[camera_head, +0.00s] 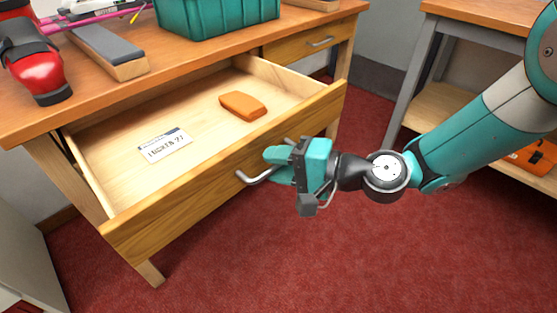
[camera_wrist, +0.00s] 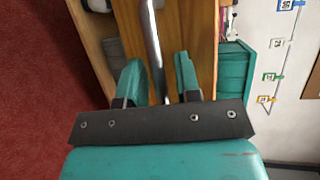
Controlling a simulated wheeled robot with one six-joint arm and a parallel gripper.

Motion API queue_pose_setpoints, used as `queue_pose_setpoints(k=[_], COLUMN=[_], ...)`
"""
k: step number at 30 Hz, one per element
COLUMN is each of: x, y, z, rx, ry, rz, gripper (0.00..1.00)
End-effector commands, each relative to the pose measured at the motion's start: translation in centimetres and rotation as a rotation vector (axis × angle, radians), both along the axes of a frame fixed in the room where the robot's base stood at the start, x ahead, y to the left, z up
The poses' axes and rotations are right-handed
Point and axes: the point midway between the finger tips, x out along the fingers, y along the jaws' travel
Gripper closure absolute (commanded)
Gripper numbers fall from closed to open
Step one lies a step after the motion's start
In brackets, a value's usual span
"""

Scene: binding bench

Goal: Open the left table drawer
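The left table drawer (camera_head: 160,213) is pulled far out of the wooden table, and its inside shows. Its grey bar handle (camera_head: 256,178) is on the drawer front. My gripper (camera_head: 277,165) is at the handle, in front of the drawer. In the wrist view the handle (camera_wrist: 152,45) runs between the two teal fingers (camera_wrist: 160,80), with a visible gap on the right side. The fingers look open around the bar, not closed on it. An orange block (camera_head: 243,105) and a white printed card (camera_head: 165,145) lie in the drawer.
A second drawer (camera_head: 305,44) to the right is shut. On the tabletop are a teal crate (camera_head: 215,15), a grey-topped wooden block (camera_head: 108,52) and a red object (camera_head: 38,70). A shelf unit (camera_head: 440,90) stands at right. Red carpet (camera_head: 270,265) in front is clear.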

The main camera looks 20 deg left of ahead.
Motion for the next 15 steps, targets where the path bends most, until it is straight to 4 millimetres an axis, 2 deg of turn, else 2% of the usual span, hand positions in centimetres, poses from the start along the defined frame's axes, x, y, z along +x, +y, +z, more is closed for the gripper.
queue_pose_setpoints(k=[15], x=[0.28], y=[-0.27], z=[0.04], rx=[0.000], ry=[-0.002], rz=[-0.008], gripper=[0.63])
